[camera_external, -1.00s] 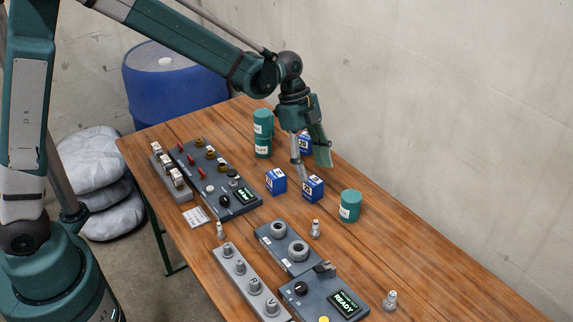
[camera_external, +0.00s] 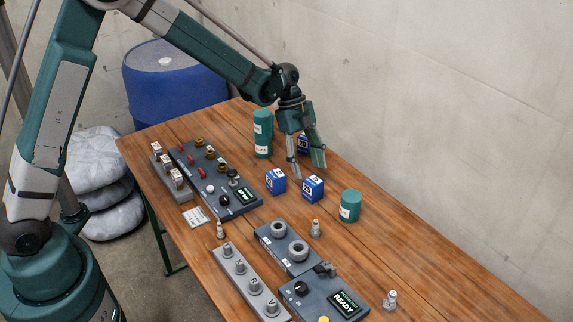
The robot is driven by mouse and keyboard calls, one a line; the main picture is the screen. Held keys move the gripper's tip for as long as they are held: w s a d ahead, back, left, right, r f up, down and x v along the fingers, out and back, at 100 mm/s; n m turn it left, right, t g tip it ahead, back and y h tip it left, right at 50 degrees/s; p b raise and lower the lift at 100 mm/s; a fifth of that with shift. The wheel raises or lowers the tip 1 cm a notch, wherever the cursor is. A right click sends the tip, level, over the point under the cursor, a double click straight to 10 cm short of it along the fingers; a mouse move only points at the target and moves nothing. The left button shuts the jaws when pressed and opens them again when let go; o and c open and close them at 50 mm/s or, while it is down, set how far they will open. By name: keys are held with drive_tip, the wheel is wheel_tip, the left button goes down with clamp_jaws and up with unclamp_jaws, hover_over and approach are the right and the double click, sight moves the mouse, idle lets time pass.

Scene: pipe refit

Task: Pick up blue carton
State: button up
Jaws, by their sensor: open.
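Several blue cartons with white labels are on the wooden table. One blue carton (camera_external: 276,181) stands left of centre. A second blue carton (camera_external: 313,189) stands just right of it. A third blue carton (camera_external: 303,147) is farther back, partly hidden behind my gripper. My gripper (camera_external: 309,172) is open and empty, fingers pointing down. In the picture its fingertips are just above and between the two nearer cartons. I cannot tell its exact height or whether it touches any carton.
Green canisters (camera_external: 263,134) are stacked behind the cartons, and another green canister (camera_external: 350,206) stands at the right. A control panel (camera_external: 222,190) lies to the left, and a READY panel (camera_external: 325,294) in front. Small fittings (camera_external: 315,229) stand nearby.

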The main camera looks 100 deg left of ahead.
sight(311, 179)
drive_tip(key=shift+f, duration=0.15)
drive_tip(key=shift+x, duration=1.15)
drive_tip(key=shift+w+d+f, duration=0.1)
drive_tip(key=shift+f, duration=0.05)
drive_tip(key=shift+b+x, duration=0.7)
drive_tip(key=shift+x, duration=1.75)
drive_tip(key=shift+d, duration=0.1)
drive_tip(key=c, duration=1)
